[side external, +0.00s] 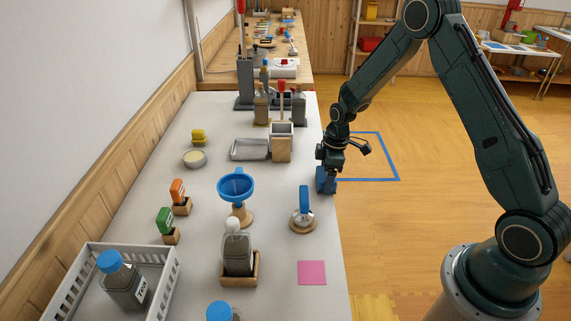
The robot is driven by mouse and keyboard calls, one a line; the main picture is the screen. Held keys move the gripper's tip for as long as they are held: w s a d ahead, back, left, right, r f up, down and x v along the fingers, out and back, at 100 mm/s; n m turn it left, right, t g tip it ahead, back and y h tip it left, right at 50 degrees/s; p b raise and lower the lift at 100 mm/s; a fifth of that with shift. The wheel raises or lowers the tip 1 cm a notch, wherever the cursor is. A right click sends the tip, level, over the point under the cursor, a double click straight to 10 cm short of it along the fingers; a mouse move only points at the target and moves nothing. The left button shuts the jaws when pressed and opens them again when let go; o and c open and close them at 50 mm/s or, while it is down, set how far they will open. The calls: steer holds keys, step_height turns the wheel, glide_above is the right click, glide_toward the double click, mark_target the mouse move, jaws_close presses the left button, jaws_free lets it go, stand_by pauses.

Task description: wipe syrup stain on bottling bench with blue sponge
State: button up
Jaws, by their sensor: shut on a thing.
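My gripper (327,166) points down at the right edge of the bottling bench (275,225). It is shut on the blue sponge (326,182), which hangs below the fingers. The sponge is by the bench edge; I cannot tell whether it touches the top. I cannot make out a syrup stain on the bench; part of the surface near the sponge is hidden by my gripper.
A metal tray (250,150) and a beige box (282,145) stand left of my gripper. A blue funnel (236,187), a blue-handled tool on a round base (304,209), a boxed bottle (237,252) and a pink square (311,272) are nearer. A white crate (75,276) is front left.

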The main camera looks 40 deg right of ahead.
steer(key=shift+s+d, duration=0.9)
steer(key=shift+s, duration=0.05)
steer(key=shift+r, duration=4.1)
steer(key=shift+w, duration=0.1)
